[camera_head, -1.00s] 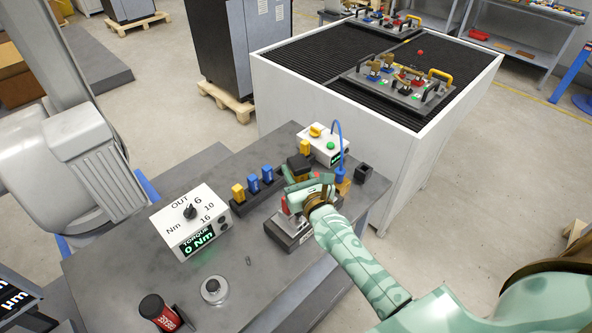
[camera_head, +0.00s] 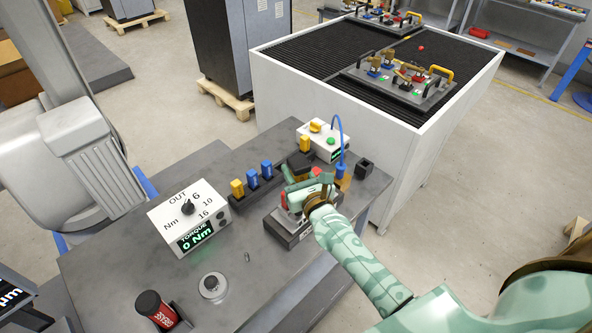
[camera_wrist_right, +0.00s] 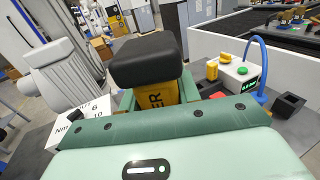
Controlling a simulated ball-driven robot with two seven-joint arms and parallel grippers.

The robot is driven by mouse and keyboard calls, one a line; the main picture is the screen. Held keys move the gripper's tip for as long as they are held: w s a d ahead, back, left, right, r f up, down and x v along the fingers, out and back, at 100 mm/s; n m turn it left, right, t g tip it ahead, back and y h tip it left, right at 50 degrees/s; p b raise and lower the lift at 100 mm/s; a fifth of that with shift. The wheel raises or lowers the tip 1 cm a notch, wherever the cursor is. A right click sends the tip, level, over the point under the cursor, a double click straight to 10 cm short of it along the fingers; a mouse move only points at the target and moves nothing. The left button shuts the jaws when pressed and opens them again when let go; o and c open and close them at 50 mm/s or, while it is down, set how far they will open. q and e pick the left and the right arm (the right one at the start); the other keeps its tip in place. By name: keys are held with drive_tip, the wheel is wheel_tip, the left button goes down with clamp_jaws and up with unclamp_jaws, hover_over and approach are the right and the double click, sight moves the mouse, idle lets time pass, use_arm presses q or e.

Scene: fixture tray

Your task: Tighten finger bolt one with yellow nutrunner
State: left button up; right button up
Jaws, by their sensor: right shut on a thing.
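My right gripper (camera_head: 303,190) is over the dark fixture block (camera_head: 282,232) on the grey bench. It is shut on the yellow nutrunner, whose yellow body (camera_wrist_right: 157,94) with black lettering and thick black top (camera_wrist_right: 148,60) stand up between the jaws in the right wrist view. The black top (camera_head: 299,159) also shows in the head view. Small red parts show on the fixture beside the hand. Finger bolt one and the tool's lower end are hidden by the hand, so I cannot tell if they touch. My left gripper is not in view.
The torque box (camera_head: 190,222) reads 0 Nm. A rack with yellow (camera_head: 237,189) and blue (camera_head: 253,180) tools stands behind the fixture. A control box (camera_head: 322,140) with a blue cable and a small black holder (camera_head: 365,168) are nearby.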

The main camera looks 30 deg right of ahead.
sight(296, 157)
drive_tip(key=shift+s+f+b, duration=0.1)
drive_tip(key=shift+f+b, duration=0.6)
drive_tip(key=shift+f, duration=0.1)
idle(3.3)
drive_tip(key=shift+r, duration=0.1)
wheel_tip(296, 157, up, 6)
drive_tip(key=p, duration=0.6)
drive_tip(key=shift+r, duration=0.15)
